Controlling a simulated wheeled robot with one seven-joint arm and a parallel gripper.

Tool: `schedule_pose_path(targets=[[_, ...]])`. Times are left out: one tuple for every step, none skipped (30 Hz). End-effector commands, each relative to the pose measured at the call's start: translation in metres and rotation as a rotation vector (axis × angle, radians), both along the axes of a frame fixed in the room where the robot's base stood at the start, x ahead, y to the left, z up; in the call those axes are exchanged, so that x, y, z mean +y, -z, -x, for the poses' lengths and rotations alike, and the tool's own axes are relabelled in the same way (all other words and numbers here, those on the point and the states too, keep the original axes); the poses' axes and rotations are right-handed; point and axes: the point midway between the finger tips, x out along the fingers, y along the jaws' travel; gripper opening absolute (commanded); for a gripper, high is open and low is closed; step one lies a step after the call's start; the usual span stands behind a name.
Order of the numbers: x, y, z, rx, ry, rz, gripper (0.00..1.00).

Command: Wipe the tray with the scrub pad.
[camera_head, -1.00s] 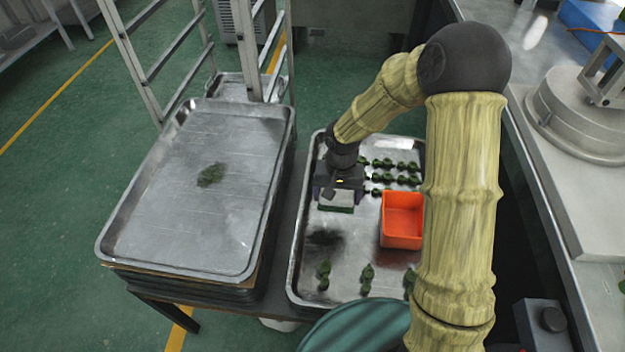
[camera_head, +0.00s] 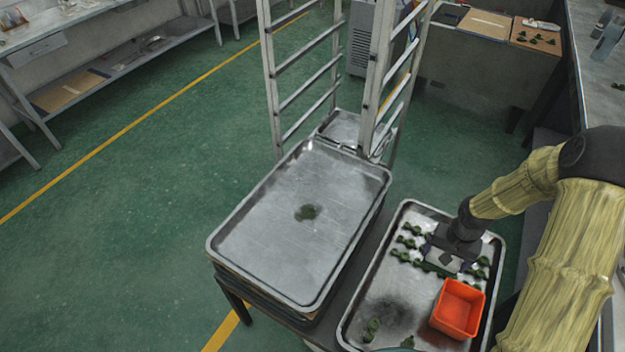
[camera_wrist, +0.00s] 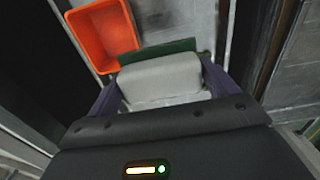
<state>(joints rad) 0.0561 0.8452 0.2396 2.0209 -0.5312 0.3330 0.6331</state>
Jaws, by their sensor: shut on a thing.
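My gripper (camera_head: 446,262) is shut on the scrub pad, a pale grey block with a green scrubbing layer. In the wrist view the pad (camera_wrist: 160,78) sits between the fingers, green layer (camera_wrist: 157,51) on its far side. In the head view the pad and gripper are over the far part of the right metal tray (camera_head: 349,318), near small green parts; I cannot tell whether the pad touches the tray. A dark smudge (camera_head: 388,311) marks this tray. The left metal tray (camera_head: 263,252), on a stack, has a dark green patch (camera_head: 307,212) near its middle.
An orange bin (camera_head: 458,309) stands in the right tray just in front of my gripper; it also shows in the wrist view (camera_wrist: 103,35). Several green parts (camera_head: 410,242) lie around the pad. A metal rack (camera_head: 300,75) stands behind the left tray.

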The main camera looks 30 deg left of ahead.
Motion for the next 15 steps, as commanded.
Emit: schedule_pose_path(targets=[[-0.006, -0.017, 0.0, 0.003, 0.001, 0.002, 0.67], [-0.009, -0.021, 0.0, 0.002, 0.0, 0.002, 0.67], [-0.013, -0.025, 0.0, 0.001, -0.001, 0.002, 0.67], [-0.015, -0.029, 0.0, 0.001, -0.002, 0.002, 0.67], [-0.018, -0.032, 0.0, 0.002, -0.003, 0.003, 0.67], [-0.023, -0.037, 0.0, 0.002, -0.005, 0.004, 0.67], [-0.025, -0.041, 0.0, 0.001, -0.006, 0.005, 0.67], [-0.028, -0.044, 0.0, 0.0, -0.007, 0.005, 0.67], [-0.032, -0.049, 0.0, 0.001, -0.008, 0.006, 0.67], [-0.035, -0.052, 0.0, 0.002, -0.01, 0.007, 0.67], [-0.038, -0.056, 0.0, 0.001, -0.011, 0.007, 0.67], [-0.042, -0.06, 0.0, 0.0, -0.012, 0.008, 0.67], [-0.044, -0.063, 0.001, 0.0, -0.013, 0.009, 0.67], [-0.047, -0.065, 0.001, 0.001, -0.014, 0.009, 0.67], [-0.05, -0.067, 0.002, 0.001, -0.016, 0.01, 0.67]])
